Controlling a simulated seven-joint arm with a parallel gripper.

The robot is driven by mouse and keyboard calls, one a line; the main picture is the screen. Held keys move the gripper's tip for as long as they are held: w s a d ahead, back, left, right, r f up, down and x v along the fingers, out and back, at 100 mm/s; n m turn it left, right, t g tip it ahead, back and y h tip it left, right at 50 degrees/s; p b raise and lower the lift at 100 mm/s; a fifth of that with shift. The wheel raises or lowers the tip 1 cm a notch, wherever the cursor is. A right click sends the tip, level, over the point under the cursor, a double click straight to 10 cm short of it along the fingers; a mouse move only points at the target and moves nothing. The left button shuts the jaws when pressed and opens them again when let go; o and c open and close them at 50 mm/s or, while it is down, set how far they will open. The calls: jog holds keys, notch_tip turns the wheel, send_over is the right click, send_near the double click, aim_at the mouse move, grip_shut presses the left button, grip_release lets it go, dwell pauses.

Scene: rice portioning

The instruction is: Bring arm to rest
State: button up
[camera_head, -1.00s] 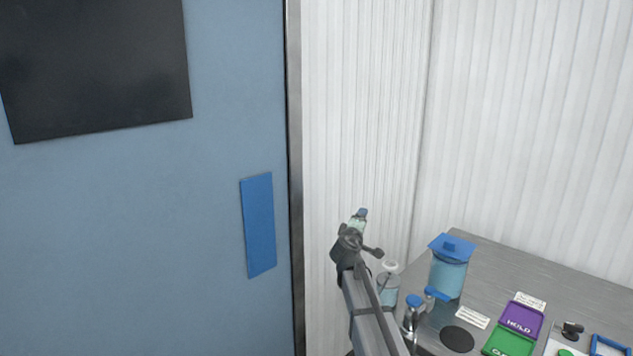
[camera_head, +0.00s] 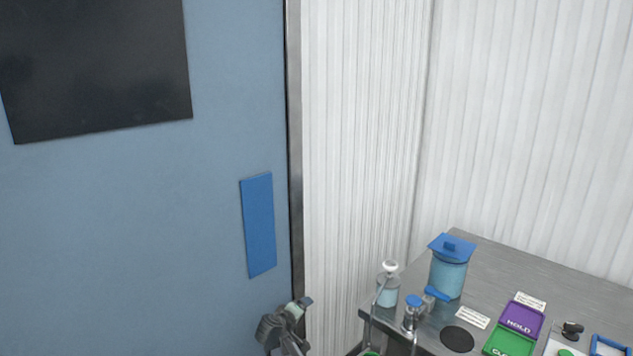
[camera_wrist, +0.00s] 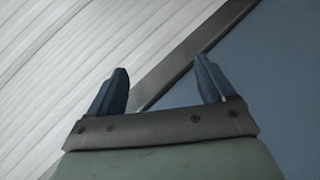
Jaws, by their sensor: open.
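My gripper (camera_head: 304,303) is at the lower middle of the head view, in front of the blue door and left of the steel table. In the wrist view my gripper (camera_wrist: 163,90) shows two dark blue fingers set well apart, with nothing between them. It is open and empty. Beyond the fingers are the white ribbed wall, a grey frame strip and the blue surface. Most of my arm is below the lower edge of the head view.
A steel table (camera_head: 500,270) stands at the right. On it are a blue-lidded canister (camera_head: 449,273), a pump bottle (camera_head: 388,290), a blue-capped bottle (camera_head: 412,312), a purple HOLD tray (camera_head: 521,318) and a green tray (camera_head: 509,342). A blue door (camera_head: 215,230) fills the left.

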jog(key=s+a+f+m+g+y, duration=0.1)
jog(key=s+a+f+g, duration=0.1)
jog(key=s+f, duration=0.35)
jog(key=s+a+f+m+g, duration=0.1)
jog(key=s+a+f, duration=0.15)
jog(key=f, duration=0.65)
jog(key=s+d+f+m+g+h, duration=0.1)
jog(key=s+d+f+m+g, duration=0.35)
jog(key=s+d+f, duration=1.25)
jog(key=s+d+f+g+y, duration=0.1)
jog(key=s+d+g, duration=0.2)
jog(key=s, duration=0.7)
jog(key=s+d+f+m+g+y, duration=0.1)
jog(key=s+d+f+g+y, duration=0.1)
jog(key=s, duration=0.7)
jog(key=s+d+f+m+g+y, duration=0.1)
jog(key=s+d+g, duration=0.4)
jog(key=s, duration=0.5)
jog(key=shift+s+f, duration=0.35)
jog(key=shift+m+g, duration=0.25)
